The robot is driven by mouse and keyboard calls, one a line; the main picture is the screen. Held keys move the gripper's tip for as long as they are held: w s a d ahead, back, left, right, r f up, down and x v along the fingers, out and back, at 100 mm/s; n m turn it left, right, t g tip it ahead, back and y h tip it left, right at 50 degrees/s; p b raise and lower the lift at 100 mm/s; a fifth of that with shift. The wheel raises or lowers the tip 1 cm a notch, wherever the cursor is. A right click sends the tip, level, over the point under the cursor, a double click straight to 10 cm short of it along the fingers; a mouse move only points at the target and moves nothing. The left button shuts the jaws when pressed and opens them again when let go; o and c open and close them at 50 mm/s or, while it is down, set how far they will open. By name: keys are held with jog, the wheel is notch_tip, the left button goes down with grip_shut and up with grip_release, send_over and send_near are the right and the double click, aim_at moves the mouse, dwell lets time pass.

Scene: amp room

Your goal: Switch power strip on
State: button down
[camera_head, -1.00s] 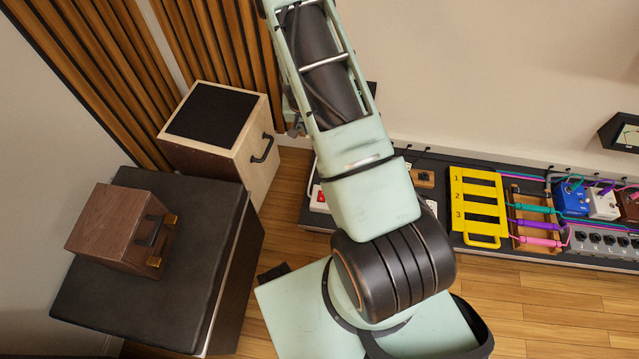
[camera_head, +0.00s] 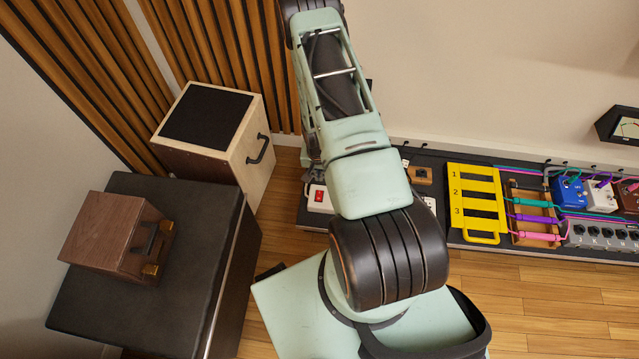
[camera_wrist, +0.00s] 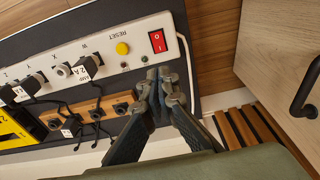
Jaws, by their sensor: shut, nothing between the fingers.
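The power strip (camera_wrist: 105,57) is a long white bar in the wrist view, with a red rocker switch (camera_wrist: 157,41) at its right end, marked 0 and I. A yellow reset button (camera_wrist: 122,48) and two small indicator lights sit beside the switch. In the head view, the strip's left end (camera_head: 318,207) and red switch (camera_head: 319,195) show left of my arm; my arm hides much of the rest. My gripper (camera_wrist: 161,76) is shut and empty, its tips just below the switch in the wrist picture. I cannot tell its height above the strip.
A yellow numbered rack (camera_head: 474,203) and pedals (camera_head: 570,197) stand to the right on the dark board. A wooden cabinet (camera_head: 258,160) stands left.

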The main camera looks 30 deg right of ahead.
aim_at(319, 192)
jog(key=f+b, duration=0.1)
jog(key=f, duration=0.3)
jog(key=w+f+b, duration=0.1)
jog(key=f, duration=0.4)
jog(key=d+f+b, duration=0.1)
jog(key=f, duration=0.3)
jog(key=shift+w+f+b, duration=0.2)
jog(key=shift+b, duration=0.2)
jog(key=shift+w+a+f+b, duration=0.1)
jog(key=shift+f+b, duration=0.15)
jog(key=shift+b, duration=0.15)
